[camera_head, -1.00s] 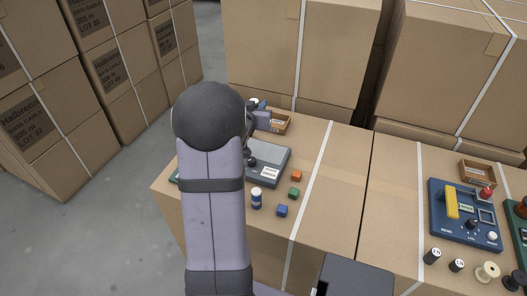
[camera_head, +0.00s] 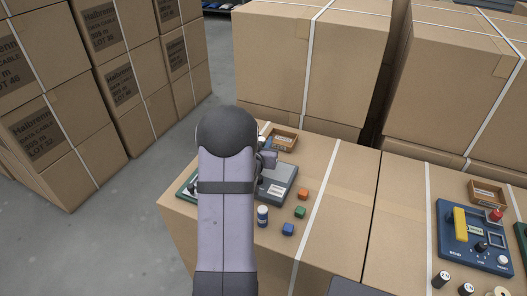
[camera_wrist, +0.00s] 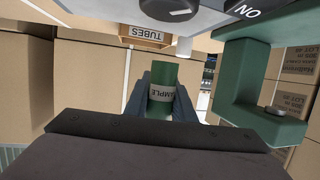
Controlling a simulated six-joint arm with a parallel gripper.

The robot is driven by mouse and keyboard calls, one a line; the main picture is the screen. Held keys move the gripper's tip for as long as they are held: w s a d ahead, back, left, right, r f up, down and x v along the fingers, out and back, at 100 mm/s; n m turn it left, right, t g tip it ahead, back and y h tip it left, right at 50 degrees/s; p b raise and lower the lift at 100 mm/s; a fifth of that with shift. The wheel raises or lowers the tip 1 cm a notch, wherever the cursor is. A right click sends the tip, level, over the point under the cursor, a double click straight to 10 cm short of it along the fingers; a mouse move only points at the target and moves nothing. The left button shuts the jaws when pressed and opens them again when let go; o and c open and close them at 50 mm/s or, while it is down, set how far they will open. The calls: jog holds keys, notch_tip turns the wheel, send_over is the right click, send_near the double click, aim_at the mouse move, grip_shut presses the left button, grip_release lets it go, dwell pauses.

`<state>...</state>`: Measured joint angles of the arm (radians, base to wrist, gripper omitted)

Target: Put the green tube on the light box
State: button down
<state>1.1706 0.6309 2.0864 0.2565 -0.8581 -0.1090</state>
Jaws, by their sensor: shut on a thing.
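In the wrist view my gripper (camera_wrist: 161,98) is shut on the green tube (camera_wrist: 162,75), which has a white label reading SAMPLE. In the head view my gripper is mostly hidden behind my arm, and the tube cannot be made out there. A grey flat device (camera_head: 284,178) with a white label lies on the carton just right of my arm. It may be the light box, but I cannot read its label. In the wrist view a pale grey body (camera_wrist: 100,14) with a dark knob is close at the top.
A wooden tray (camera_head: 284,138), labelled TUBES in the wrist view (camera_wrist: 147,41), stands behind the grey device. A green C-shaped frame (camera_wrist: 233,85) is close on the right.

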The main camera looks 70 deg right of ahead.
jog(key=shift+f, duration=2)
jog(key=shift+f, duration=0.15)
jog(key=c, duration=1.5)
grip_release()
jog(key=shift+r, duration=0.2)
jog(key=shift+s+a, duration=0.1)
jog(key=shift+a, duration=0.2)
jog(key=b+v, duration=0.1)
jog(key=v, duration=1)
jog(key=shift+a+r+b, duration=0.1)
jog(key=shift+a+b, duration=0.1)
jog(key=shift+b, duration=0.1)
